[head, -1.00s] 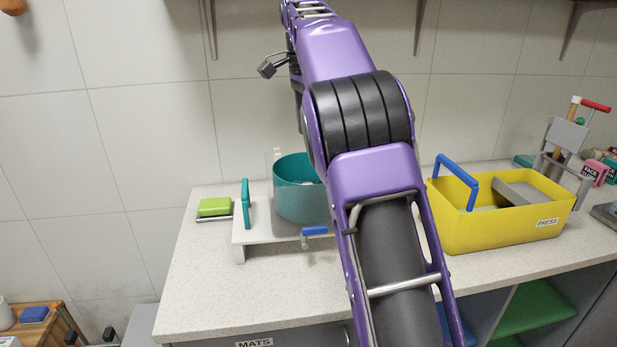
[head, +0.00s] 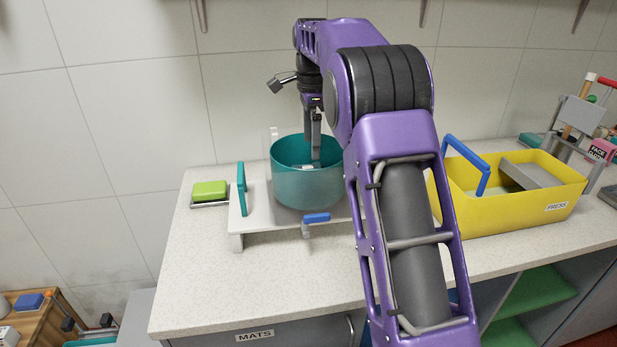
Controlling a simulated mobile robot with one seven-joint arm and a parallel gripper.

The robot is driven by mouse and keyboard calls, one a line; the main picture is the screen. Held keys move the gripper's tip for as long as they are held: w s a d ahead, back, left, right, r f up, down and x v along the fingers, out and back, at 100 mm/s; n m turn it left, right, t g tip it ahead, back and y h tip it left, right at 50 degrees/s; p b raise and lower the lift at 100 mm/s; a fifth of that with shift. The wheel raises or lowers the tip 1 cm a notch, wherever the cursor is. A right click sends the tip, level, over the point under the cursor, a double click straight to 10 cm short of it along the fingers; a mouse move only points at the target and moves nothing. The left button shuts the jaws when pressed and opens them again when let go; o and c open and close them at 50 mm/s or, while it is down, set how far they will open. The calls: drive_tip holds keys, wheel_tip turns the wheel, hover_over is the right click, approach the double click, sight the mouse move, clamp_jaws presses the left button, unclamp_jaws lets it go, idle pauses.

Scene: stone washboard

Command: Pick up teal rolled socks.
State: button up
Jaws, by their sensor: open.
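My gripper (head: 314,155) points straight down, with its fingers at or just inside the mouth of a teal, see-through tub (head: 306,190). It is open, and I see nothing held in it. The tub stands on a low white stand (head: 262,224) on the counter. Something pale lies low inside the tub, too small to make out. I cannot pick out the teal rolled socks for sure; the tub wall and my gripper hide part of the inside.
An upright teal handle (head: 241,188) and a blue-handled tap (head: 316,218) are close to the tub. A green block (head: 209,190) lies left. A yellow crate (head: 520,213) labelled PRESS stands right, beyond my arm. The speckled counter (head: 255,285) is clear in front.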

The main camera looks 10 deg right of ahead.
sight(316, 165)
wheel_tip(316, 165, down, 8)
drive_tip(key=shift+f, duration=0.15)
drive_tip(key=c, duration=1.5)
